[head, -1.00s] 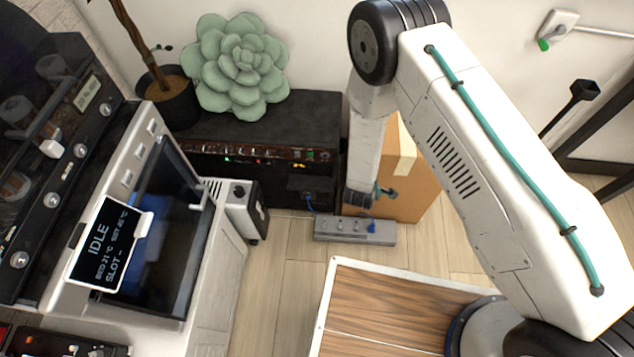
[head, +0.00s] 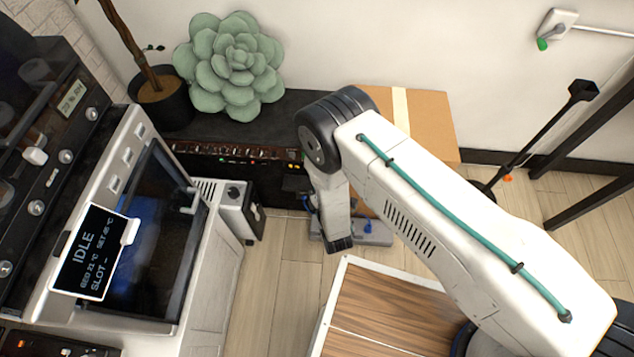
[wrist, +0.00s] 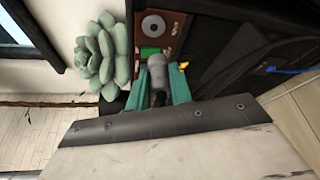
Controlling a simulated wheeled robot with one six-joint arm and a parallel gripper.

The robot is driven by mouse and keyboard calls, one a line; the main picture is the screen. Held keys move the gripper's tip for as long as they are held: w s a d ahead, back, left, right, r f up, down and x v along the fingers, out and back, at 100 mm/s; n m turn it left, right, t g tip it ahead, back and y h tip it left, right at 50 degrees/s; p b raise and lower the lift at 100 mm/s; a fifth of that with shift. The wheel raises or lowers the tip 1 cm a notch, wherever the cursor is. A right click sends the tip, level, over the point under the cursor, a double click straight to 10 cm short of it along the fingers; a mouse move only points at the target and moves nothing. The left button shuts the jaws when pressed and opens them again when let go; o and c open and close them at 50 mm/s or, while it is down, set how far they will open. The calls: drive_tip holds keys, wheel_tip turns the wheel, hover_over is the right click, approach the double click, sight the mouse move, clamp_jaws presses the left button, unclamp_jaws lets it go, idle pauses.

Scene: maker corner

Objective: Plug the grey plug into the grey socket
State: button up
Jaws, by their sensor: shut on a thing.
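In the wrist view my gripper (wrist: 163,88) has its teal fingers closed on the grey plug (wrist: 158,66), which points away toward a brown panel on a black unit. A round grey socket with a darker centre (wrist: 153,25) shows on that panel, a little beyond the plug. The plug looks apart from it, though depth is hard to judge. In the head view my forearm hides the gripper, the plug and the right part of the panel.
The black unit (head: 290,110) carries a green succulent (head: 235,62). A cardboard box (head: 430,115) stands to its right. A grey power strip (head: 378,238) with a blue plug (head: 368,227) lies on the floor in front. A printer-like machine (head: 165,235) is at left.

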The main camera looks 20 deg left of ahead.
drive_tip(key=shift+w+a, duration=0.2)
drive_tip(key=shift+w, duration=0.7)
drive_tip(key=shift+w+a, duration=0.2)
drive_tip(key=shift+w, duration=0.7)
drive_tip(key=shift+w+a, duration=0.2)
drive_tip(key=shift+w, duration=0.7)
drive_tip(key=shift+d, duration=0.1)
drive_tip(key=shift+w, duration=0.6)
drive_tip(key=o, duration=1)
drive_tip(key=shift+s, duration=0.1)
drive_tip(key=v, duration=0.7)
drive_tip(key=shift+s+r, duration=0.1)
drive_tip(key=shift+s, duration=0.15)
